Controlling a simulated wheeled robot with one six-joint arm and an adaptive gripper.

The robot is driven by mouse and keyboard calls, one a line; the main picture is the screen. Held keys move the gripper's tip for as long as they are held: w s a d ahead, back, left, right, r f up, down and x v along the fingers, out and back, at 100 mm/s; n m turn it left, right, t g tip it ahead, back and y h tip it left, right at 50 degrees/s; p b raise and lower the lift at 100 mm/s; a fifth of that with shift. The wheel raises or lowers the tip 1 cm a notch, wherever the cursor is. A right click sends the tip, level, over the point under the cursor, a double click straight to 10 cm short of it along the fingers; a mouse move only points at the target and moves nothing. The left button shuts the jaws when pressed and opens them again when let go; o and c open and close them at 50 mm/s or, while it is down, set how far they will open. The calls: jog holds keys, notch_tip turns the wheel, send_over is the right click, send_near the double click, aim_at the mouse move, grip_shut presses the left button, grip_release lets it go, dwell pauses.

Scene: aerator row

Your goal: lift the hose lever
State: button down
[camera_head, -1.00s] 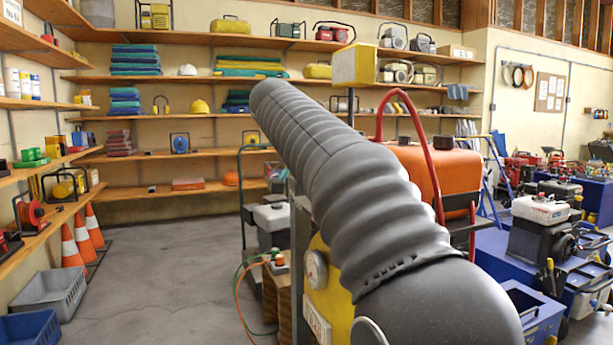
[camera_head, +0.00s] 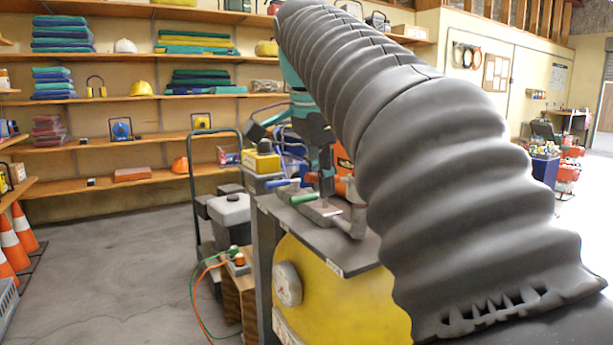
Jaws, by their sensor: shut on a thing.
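A yellow machine (camera_head: 335,300) with a round gauge and a dark top plate (camera_head: 350,258) stands at centre. On the plate is a small block with short levers, among them a blue-handled lever (camera_head: 285,183) and a green-handled lever (camera_head: 303,198). My gripper (camera_head: 326,190) is dark, points down over this block and is shut on a lever there. The fingertips are small and crowded by the handles, so I cannot tell which lever is held or how far it is raised. My grey ribbed arm hides the right side of the machine.
Behind the machine are a small yellow-and-black box (camera_head: 262,160) and a green-framed cart (camera_head: 228,215). Orange and green hoses run down the machine's left side. Traffic cones (camera_head: 22,232) stand at far left. The floor (camera_head: 125,270) between is mostly clear.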

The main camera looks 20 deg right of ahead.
jog(key=c, duration=1.2)
grip_release()
jog(key=shift+o, duration=0.2)
jog(key=v, duration=0.7)
jog(key=shift+r, duration=0.2)
jog(key=shift+a, duration=0.15)
